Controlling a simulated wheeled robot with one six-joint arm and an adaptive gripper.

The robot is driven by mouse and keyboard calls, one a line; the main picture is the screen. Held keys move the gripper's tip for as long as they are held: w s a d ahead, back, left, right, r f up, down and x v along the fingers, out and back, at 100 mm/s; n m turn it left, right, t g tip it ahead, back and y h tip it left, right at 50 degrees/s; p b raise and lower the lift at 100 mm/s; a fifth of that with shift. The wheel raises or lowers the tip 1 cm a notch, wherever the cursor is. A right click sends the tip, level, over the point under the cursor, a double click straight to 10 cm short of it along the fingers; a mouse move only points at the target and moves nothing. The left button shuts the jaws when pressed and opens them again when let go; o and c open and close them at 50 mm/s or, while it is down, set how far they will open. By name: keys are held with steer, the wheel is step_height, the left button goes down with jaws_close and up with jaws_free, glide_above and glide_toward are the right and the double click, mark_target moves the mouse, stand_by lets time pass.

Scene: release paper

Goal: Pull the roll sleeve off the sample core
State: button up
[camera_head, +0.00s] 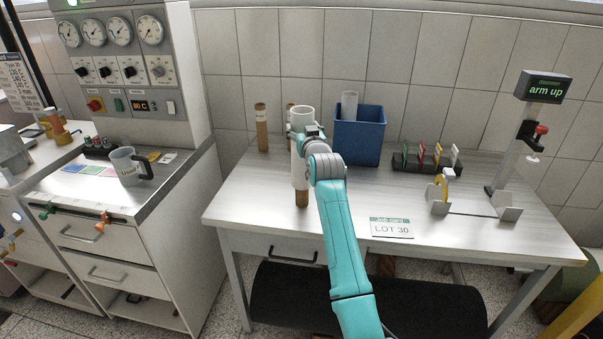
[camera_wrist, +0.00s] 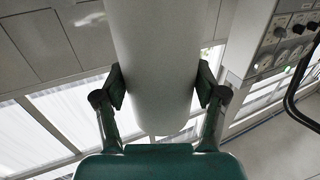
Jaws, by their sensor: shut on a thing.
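The white roll sleeve (camera_head: 299,176) stands upright over the front left of the table. The brown sample core (camera_head: 302,199) shows only as a short length below the sleeve's lower edge; the rest is hidden. Its foot appears to be at the tabletop, but I cannot tell if it touches. My gripper (camera_head: 304,136) is shut around the upper part of the sleeve. In the wrist view, the two fingers of my gripper (camera_wrist: 162,90) press on either side of the white sleeve (camera_wrist: 155,50), and no brown core shows there.
A brown tube (camera_head: 262,127) stands at the back left, and another is partly hidden behind the sleeve. A blue bin (camera_head: 360,140) holds a pale tube. A coloured-card rack (camera_head: 428,164), a stand with a yellow ring (camera_head: 440,192) and an "arm up" display (camera_head: 545,88) are at right. A LOT 30 card (camera_head: 391,228) lies in front.

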steer(key=shift+r, duration=2.85)
step_height(320, 180, up, 7)
stand_by(0.3)
stand_by(0.4)
step_height(320, 180, up, 7)
stand_by(1.3)
steer(key=shift+r, duration=0.15)
stand_by(0.3)
steer(key=shift+r, duration=1.85)
